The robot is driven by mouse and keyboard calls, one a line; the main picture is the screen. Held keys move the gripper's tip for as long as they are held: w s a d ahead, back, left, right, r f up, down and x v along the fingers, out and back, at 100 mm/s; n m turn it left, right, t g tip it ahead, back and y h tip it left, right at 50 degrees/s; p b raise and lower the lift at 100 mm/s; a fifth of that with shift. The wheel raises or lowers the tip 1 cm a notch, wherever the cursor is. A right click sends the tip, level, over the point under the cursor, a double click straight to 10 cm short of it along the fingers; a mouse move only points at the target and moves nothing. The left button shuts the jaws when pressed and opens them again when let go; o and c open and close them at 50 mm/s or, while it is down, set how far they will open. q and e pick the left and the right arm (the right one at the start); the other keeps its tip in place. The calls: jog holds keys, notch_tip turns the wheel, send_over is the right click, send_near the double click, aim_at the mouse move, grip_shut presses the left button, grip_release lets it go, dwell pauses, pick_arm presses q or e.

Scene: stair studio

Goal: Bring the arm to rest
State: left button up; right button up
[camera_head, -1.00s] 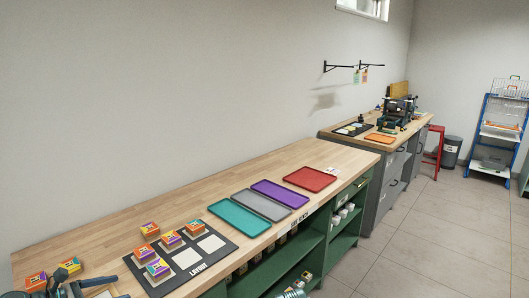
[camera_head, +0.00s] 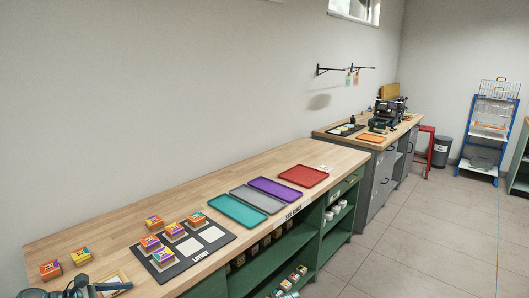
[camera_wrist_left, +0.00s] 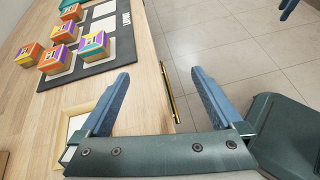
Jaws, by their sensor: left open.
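My left gripper (camera_head: 84,290) shows at the bottom left of the head view, low by the bench's near edge. In the left wrist view its two blue fingers stand wide apart, and the left gripper (camera_wrist_left: 165,85) is open with nothing between them.
Several orange-and-purple boxes (camera_head: 163,258) stand on and beside the black layout mat (camera_head: 205,257). Teal (camera_head: 238,209), grey (camera_head: 257,199), purple (camera_head: 275,190) and red (camera_head: 303,176) trays lie farther along the wooden bench (camera_head: 120,233). Floor (camera_head: 420,240) is clear to the right.

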pick_arm(q)
jog(key=s+d+f+m+g+y+p, duration=0.15)
jog(key=d+m+g, duration=0.25)
jog(key=d+m, duration=0.5)
jog(key=d+f+m+g+y+p, duration=0.1)
jog(key=d+f+m+g+p, duration=0.3)
jog(key=d, duration=0.8)
jog(key=s+d+r+m+y+p, duration=0.2)
jog(key=s+d+m+y, duration=0.5)
jog(key=d+m, duration=0.5)
jog(key=m+y+p, duration=0.1)
jog(key=m, duration=0.3)
jog(key=shift+s+r+g, duration=0.3)
jog(key=shift+s+g, duration=0.05)
jog(key=shift+g, duration=0.05)
